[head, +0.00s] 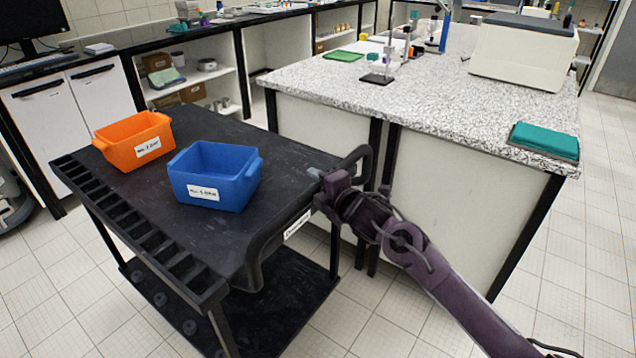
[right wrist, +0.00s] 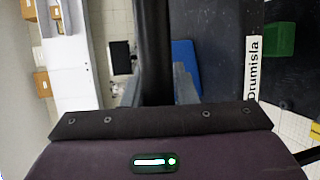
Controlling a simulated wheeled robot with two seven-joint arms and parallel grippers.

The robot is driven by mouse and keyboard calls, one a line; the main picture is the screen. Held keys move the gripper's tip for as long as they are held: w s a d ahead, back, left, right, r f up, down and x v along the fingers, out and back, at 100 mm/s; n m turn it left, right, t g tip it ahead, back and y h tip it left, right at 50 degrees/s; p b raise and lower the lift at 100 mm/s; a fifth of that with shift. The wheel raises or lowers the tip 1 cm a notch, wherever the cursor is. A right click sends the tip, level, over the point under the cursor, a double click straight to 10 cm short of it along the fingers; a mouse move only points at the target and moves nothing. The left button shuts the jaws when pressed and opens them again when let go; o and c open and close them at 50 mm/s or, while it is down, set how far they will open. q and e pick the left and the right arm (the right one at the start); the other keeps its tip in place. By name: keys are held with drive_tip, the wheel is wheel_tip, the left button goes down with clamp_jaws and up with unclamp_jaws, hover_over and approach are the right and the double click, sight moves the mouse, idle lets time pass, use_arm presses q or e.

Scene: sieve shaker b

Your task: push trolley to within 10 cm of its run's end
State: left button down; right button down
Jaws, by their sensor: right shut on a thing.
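The black trolley (head: 230,240) stands on the tiled floor at left and centre of the head view, with a lower shelf and a slotted strip along its left side. Its looped handle (head: 358,163) is at its right corner. My right gripper (head: 328,178) is at this handle and shut on it; the fingertips are partly hidden. In the right wrist view the dark handle bar (right wrist: 153,50) runs up between the fingers, with the trolley top (right wrist: 222,60) beside it. My left gripper is not in view.
A blue bin (head: 215,175) and an orange bin (head: 134,140) sit on the trolley. A speckled island bench (head: 440,100) stands close behind the trolley's handle side. White cabinets (head: 70,110) line the far left. Tiled floor (head: 590,240) is clear at right.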

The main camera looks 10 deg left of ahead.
drive_tip(key=c, duration=1.2)
unclamp_jaws()
drive_tip(key=shift+o, duration=0.2)
drive_tip(key=shift+s+d, duration=0.1)
drive_tip(key=shift+s+d, duration=0.2)
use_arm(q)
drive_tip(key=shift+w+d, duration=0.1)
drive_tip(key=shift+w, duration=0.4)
use_arm(e)
drive_tip(key=v, duration=0.7)
